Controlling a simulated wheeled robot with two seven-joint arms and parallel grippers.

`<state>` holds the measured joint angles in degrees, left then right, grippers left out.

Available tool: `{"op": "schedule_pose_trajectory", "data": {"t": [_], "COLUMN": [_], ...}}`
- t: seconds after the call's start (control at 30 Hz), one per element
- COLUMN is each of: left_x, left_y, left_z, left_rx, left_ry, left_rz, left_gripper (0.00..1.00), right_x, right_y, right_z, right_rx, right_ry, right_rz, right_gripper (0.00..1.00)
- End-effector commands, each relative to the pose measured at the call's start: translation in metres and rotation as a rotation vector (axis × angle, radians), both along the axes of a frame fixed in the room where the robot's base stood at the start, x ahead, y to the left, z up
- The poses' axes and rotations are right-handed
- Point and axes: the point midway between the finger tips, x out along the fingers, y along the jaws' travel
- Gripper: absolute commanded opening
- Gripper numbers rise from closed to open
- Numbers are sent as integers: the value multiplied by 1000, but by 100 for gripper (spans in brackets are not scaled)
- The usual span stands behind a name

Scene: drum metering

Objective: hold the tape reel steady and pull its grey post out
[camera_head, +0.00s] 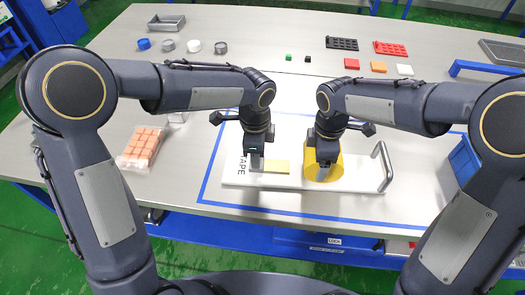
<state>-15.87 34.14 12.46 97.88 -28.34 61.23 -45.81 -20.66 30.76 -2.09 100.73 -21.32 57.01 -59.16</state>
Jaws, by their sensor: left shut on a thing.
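The yellow tape reel (337,168) stands on the right part of a white board (233,176) marked "TAPE". A flat yellow strip (278,167) lies on the board left of the reel. My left gripper (257,160) is low over the board at the strip's left end, shut on the grey post, which is mostly hidden by the fingers. My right gripper (325,160) is down at the reel, in front of its yellow side. Its fingers are dark and small here, so I cannot tell whether they are open or shut on the reel.
A metal handle (382,165) rises at the board's right end. A blue bin (465,160) stands farther right, and a bag of orange blocks (143,145) lies at left. Small parts and black and red trays (390,48) sit farther back. The table between is clear.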

Motion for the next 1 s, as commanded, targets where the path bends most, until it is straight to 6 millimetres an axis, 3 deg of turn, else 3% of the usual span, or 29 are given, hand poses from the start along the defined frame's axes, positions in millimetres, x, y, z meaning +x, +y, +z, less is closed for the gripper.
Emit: {"op": "schedule_pose_trajectory", "data": {"t": [0.07, 0.1, 0.27, 0.53, 0.67, 1.0], "left_x": [1, 1, 1, 1, 1, 2], "left_y": [4, 4, 3, 2, 1, 1], "left_z": [-1, -1, -1, 0, 11, 79], "left_rx": [8, 9, 7, 5, 3, 3], "left_ry": [0, 0, 1, 0, -3, -4], "left_rz": [4, 4, 3, 2, 3, 3], "left_gripper": [0, 42, 62, 62, 62, 62], "right_x": [1, 1, 1, 0, 0, 0], "right_y": [-3, -3, -3, -2, -2, -2], "right_z": [0, 0, 0, 0, 0, 0], "right_rx": [-4, -4, -5, -4, -4, -3], "right_ry": [0, 0, 0, 0, 0, 0], "right_rz": [-1, -2, -2, -1, -1, 0], "right_gripper": [25, 25, 25, 25, 25, 25]}}
